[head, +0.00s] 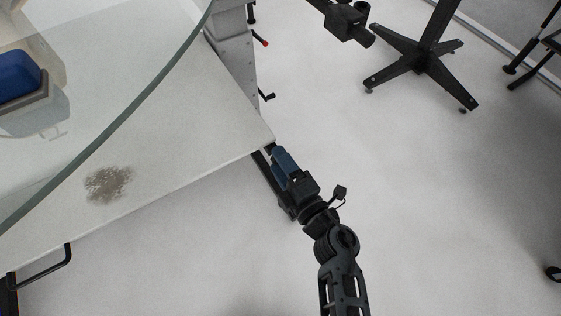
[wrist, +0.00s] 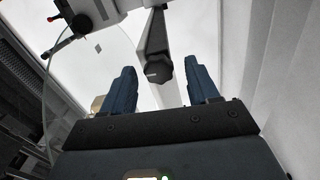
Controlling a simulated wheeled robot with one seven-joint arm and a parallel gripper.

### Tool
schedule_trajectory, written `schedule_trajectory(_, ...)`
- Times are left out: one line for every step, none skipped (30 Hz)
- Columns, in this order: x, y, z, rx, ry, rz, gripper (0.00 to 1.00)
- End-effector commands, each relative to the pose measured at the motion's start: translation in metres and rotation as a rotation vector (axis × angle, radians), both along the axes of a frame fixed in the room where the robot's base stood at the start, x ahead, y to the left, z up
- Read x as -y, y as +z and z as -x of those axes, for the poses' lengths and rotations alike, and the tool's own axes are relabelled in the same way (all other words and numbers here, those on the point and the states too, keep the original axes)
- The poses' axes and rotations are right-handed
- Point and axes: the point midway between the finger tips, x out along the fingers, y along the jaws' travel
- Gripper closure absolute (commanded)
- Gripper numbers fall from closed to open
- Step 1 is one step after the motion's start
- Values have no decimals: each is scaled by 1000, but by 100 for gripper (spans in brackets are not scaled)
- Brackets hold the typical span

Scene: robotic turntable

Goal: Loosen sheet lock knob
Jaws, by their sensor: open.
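A dark lobed knob (wrist: 158,72) sits at the lower end of a grey bracket (wrist: 155,35) in the wrist view; I take it for the sheet lock knob. My gripper (wrist: 160,68) is open. Its two blue fingers stand left and right of the knob in the picture, with a gap on both sides. No contact shows, and I cannot tell how far ahead of the fingertips the knob is. In the head view my gripper (head: 280,153) is by the corner of the white tabletop (head: 215,130). I cannot make out the knob there.
A glass disc (head: 130,105) overhangs the tabletop. A red-tipped lever (head: 262,42) and a black crank handle (head: 267,96) stick out from the grey column (head: 232,45). A black star-shaped stand base (head: 420,62) is at upper right. The floor right of my arm is clear.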

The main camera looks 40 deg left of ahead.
Motion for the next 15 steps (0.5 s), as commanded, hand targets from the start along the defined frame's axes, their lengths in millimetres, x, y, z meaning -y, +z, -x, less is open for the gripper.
schedule_trajectory(6, 0, 2, -2, -3, 0, 40)
schedule_trajectory(9, 1, 3, -2, -4, 0, 40)
schedule_trajectory(15, 1, 5, -2, -4, 0, 40)
schedule_trajectory(19, 1, 8, -4, -4, 1, 40)
schedule_trajectory(24, 1, 10, -5, -5, 1, 40)
schedule_trajectory(31, 1, 12, -3, -4, 0, 40)
schedule_trajectory(35, 1, 14, -4, -4, 1, 40)
schedule_trajectory(40, 1, 16, -4, -5, 1, 40)
schedule_trajectory(45, 1, 19, -3, -4, 0, 40)
schedule_trajectory(49, 1, 21, -3, -3, 0, 40)
schedule_trajectory(53, 0, 22, -3, -4, 0, 40)
schedule_trajectory(57, 0, 23, -2, -3, 0, 40)
schedule_trajectory(60, 0, 25, -2, -2, 0, 40)
schedule_trajectory(63, 0, 26, -2, -2, 0, 40)
schedule_trajectory(65, 0, 27, -2, -2, 2, 40)
